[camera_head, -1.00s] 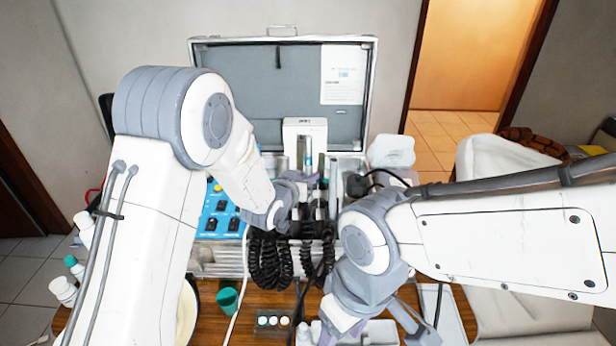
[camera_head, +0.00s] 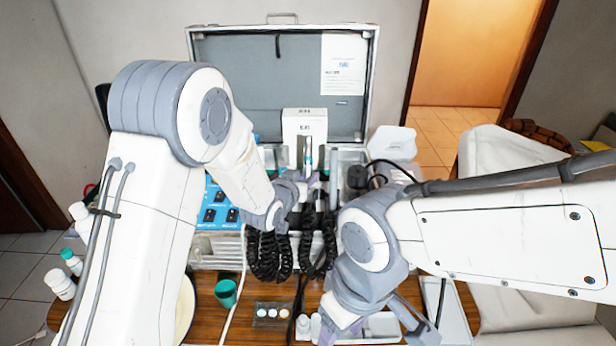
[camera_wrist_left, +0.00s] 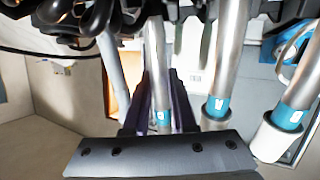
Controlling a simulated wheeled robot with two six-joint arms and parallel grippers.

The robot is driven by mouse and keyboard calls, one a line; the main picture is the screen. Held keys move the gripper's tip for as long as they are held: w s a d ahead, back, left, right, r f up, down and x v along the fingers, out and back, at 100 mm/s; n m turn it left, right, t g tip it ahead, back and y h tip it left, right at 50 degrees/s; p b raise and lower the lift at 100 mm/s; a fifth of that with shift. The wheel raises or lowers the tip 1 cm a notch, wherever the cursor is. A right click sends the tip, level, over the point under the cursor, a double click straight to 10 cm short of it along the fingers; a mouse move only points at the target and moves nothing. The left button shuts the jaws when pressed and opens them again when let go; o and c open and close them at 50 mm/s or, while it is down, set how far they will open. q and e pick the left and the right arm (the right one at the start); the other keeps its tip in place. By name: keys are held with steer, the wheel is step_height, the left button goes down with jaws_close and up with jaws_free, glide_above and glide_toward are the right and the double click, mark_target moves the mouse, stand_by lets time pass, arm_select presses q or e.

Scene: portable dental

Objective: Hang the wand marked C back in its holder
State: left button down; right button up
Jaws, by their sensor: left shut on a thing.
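My left gripper (camera_head: 308,181) is at the middle of the open case, above the coiled hoses. It is shut on a slim silver wand with a teal band (camera_wrist_left: 158,95), which stands roughly upright between its fingers in the left wrist view. The wand's upper end shows in the head view (camera_head: 308,150). I cannot read the letter on its band. Two similar banded wands (camera_wrist_left: 218,100) (camera_wrist_left: 293,108) stand to the right of it in the wrist view. The holder is mostly hidden by my gripper. My right gripper (camera_head: 375,336) is low at the front, its fingers apart, tips partly cut off.
The grey case lid (camera_head: 265,80) stands open behind. A white box (camera_head: 304,124) is just behind the wand. Black coiled hoses (camera_head: 268,258) hang in front. A blue switch panel (camera_head: 219,205) is to the left. A green cup (camera_head: 226,293) stands on the wooden table.

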arm_select(q)
steer(key=shift+s+f+b, duration=0.25)
steer(key=shift+f+b, duration=0.25)
steer(key=shift+f, duration=0.1)
steer(key=shift+s+f+b, duration=0.2)
steer(key=shift+f+b, duration=0.3)
steer(key=shift+f, duration=0.05)
steer(key=c, duration=0.7)
jaws_free()
steer(key=shift+o, duration=0.2)
steer(key=v, duration=0.8)
